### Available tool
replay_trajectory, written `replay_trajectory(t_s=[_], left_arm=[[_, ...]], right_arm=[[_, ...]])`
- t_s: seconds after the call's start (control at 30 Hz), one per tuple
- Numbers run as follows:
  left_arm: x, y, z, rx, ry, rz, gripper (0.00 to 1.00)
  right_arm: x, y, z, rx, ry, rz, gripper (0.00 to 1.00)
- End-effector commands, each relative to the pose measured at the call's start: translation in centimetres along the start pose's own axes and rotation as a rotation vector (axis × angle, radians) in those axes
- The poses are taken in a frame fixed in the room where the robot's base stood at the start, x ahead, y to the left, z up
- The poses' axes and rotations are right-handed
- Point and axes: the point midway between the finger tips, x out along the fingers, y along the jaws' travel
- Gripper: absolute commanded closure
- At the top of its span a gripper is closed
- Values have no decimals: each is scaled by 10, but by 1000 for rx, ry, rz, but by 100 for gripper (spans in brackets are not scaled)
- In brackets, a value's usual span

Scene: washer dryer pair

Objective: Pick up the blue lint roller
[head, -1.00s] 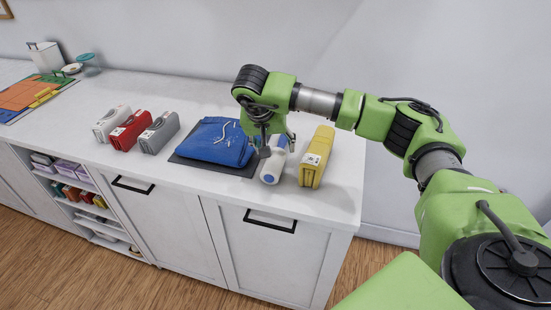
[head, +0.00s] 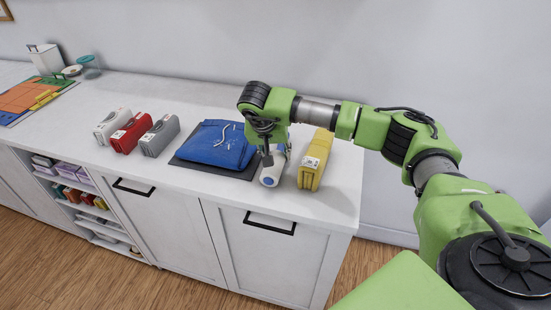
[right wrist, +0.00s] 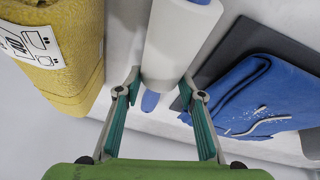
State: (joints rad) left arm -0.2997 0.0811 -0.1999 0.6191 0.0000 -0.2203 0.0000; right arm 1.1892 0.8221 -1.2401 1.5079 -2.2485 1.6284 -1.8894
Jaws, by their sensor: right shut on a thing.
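The blue lint roller (head: 270,177), a white cylinder with blue ends, lies on the white counter between the folded blue cloth and the yellow roll. In the right wrist view the roller (right wrist: 180,45) runs upward between the fingers. My right gripper (head: 276,156) is down over the roller from above and shut on it; in the right wrist view its two green-padded fingers (right wrist: 162,90) stand on either side of the roller. The gripper hides part of the roller in the head view. My left gripper is not in view.
The blue cloth (head: 217,143) with white bits lies on a dark mat (head: 190,163) left of the roller. The yellow roll (head: 314,160) stands close on the right. The counter's front is clear.

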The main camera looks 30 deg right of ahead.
Motion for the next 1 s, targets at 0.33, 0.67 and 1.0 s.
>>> replay_trajectory(t_s=[0.33,0.67,1.0], left_arm=[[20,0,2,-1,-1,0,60],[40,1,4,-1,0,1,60],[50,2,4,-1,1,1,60]], right_arm=[[-29,3,-14,3,7,-5,88],[-111,-57,-18,-3,4,-5,88],[-150,-104,-13,1,1,0,88]])
